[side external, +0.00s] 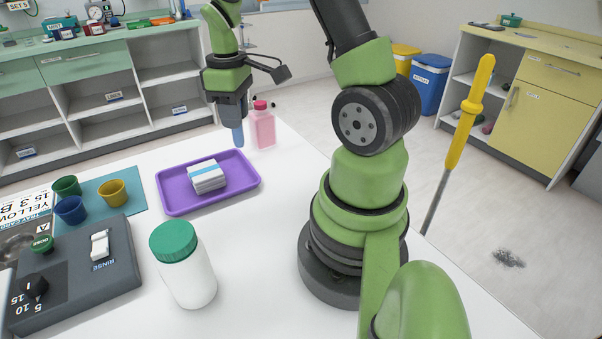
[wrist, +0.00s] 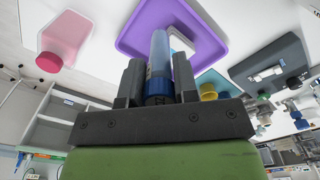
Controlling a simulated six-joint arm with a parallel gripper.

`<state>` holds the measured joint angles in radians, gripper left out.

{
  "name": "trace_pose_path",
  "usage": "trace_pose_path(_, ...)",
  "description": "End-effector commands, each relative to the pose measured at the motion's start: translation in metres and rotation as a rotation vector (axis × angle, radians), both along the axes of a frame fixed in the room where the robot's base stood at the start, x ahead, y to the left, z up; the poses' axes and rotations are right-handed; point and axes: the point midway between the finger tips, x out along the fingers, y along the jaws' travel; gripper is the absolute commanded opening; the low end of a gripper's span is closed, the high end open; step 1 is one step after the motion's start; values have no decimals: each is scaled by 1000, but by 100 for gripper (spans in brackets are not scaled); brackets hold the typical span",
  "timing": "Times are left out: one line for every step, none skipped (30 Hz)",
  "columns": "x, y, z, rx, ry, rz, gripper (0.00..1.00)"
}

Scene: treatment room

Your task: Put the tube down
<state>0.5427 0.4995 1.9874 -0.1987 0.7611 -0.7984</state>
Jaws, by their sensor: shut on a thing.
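My gripper (side external: 233,113) is shut on a blue tube (side external: 238,136), which points down from the jaws near the back edge of the purple tray. In the wrist view, the tube (wrist: 159,55) sits between the two dark fingers of my gripper (wrist: 158,80). Its lower end reaches over the tray's picture area. I cannot tell how high it is above the table or tray.
The purple tray (side external: 178,203) holds a banded white stack (side external: 207,177). A pink bottle (side external: 262,128) stands close to the right of the tube. A white jar (side external: 190,278), a control box (side external: 75,275) and several small cups (side external: 112,193) stand nearer. White table (side external: 265,230) is clear right of the tray.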

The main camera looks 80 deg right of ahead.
Motion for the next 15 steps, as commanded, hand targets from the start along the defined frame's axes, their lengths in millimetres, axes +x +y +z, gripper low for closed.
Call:
trace_pose_path(-19,-18,1,0,0,-119,5)
trace_pose_path(-29,-26,1,0,0,-182,5)
trace_pose_path(-42,-35,1,0,0,-261,5)
trace_pose_path(-51,-41,1,0,0,-317,5)
trace_pose_path(-60,-46,1,-1,0,-371,5)
trace_pose_path(-71,-51,1,0,0,-435,5)
trace_pose_path(-79,-55,1,0,0,-479,5)
trace_pose_path(-86,-58,1,0,-1,-518,5)
trace_pose_path(-94,-61,1,0,-1,-565,5)
trace_pose_path(-99,-63,1,0,-1,-593,5)
trace_pose_path(-103,-64,1,0,-1,-619,5)
trace_pose_path(-108,-65,1,0,0,-645,5)
trace_pose_path(-110,-66,0,0,0,-659,5)
trace_pose_path(-112,-67,-1,0,0,-672,5)
trace_pose_path(-114,-67,-5,2,2,-683,5)
